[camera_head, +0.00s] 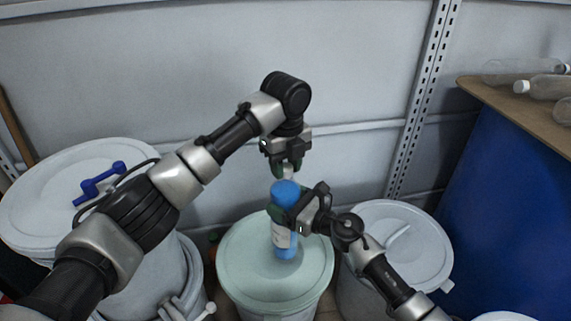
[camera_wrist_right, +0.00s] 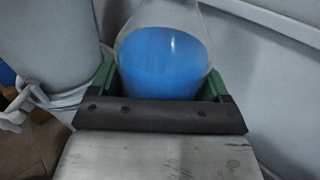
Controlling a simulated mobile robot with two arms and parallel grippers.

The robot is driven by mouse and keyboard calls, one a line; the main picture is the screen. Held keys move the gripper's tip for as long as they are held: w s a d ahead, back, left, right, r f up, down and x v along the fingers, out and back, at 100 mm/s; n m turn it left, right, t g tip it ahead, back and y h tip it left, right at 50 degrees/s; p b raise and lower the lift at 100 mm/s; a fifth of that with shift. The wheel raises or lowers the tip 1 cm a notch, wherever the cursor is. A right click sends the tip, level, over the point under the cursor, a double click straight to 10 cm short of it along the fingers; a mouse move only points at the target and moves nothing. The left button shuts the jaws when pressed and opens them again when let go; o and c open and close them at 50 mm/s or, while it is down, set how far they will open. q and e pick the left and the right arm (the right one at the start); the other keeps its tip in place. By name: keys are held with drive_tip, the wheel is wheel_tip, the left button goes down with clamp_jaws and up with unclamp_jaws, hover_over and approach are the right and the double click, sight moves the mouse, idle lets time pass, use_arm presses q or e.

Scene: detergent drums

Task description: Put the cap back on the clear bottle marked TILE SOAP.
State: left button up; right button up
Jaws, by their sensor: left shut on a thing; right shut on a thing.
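The clear bottle (camera_head: 284,245) holds blue liquid and has a pale label, whose print is too small to read. It stands upright on the pale green drum lid. My right gripper (camera_head: 294,209) is shut around its upper body from the right. The right wrist view shows the bottle (camera_wrist_right: 163,60) between the fingers, narrowing upward out of frame. My left gripper (camera_head: 288,168) points down just above the bottle, shut on a small whitish thing, apparently the cap (camera_head: 288,172). The bottle's mouth is hard to make out, so I cannot tell whether cap and bottle touch.
The pale green drum (camera_head: 240,265) is under the bottle. A white drum (camera_head: 420,245) stands to its right, and another (camera_head: 50,195) with a blue tool (camera_head: 100,180) on its lid is at left. Clear bottles (camera_head: 545,87) lie on a board over a blue drum (camera_head: 500,190).

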use_arm(q)
drive_tip(key=shift+m, duration=0.7)
drive_tip(key=o, duration=1)
drive_tip(key=shift+r, duration=2.25)
